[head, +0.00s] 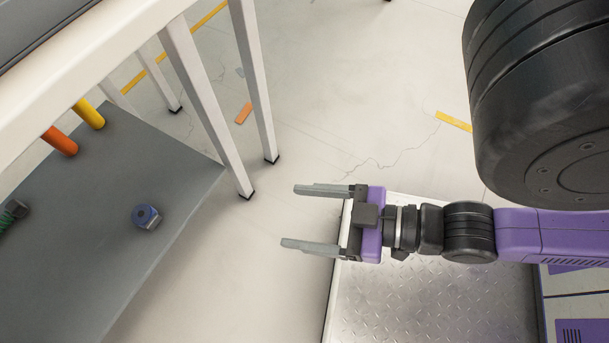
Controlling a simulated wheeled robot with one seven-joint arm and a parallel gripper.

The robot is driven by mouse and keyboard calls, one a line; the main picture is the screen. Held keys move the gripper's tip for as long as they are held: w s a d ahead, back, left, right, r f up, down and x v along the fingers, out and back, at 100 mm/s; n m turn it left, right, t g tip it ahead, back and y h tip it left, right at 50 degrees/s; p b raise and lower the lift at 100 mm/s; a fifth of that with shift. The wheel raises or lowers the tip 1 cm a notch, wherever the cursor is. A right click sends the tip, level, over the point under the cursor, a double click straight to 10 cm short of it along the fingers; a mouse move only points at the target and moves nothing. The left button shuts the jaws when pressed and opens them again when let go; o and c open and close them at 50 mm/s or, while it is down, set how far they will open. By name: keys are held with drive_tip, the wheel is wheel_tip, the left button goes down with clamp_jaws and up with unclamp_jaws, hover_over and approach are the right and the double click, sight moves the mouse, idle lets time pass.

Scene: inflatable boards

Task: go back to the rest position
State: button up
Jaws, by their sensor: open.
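My gripper (312,218) is in the middle of the head view, at the end of my purple and black arm. Its two grey fingers point left and are spread apart, with nothing between them. It is over the pale floor, at the left edge of my metal tread-plate base. No object touches it.
A grey surface (95,265) at lower left bears a blue round part (147,217), an orange cylinder (60,141) and a yellow cylinder (89,113). A white-framed table (95,50) with legs (205,100) stands at upper left.

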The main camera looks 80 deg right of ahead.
wheel_tip(320, 180, up, 34)
drive_tip(key=p, duration=3.3)
drive_tip(key=shift+f+p, duration=0.2)
drive_tip(key=shift+p, duration=0.2)
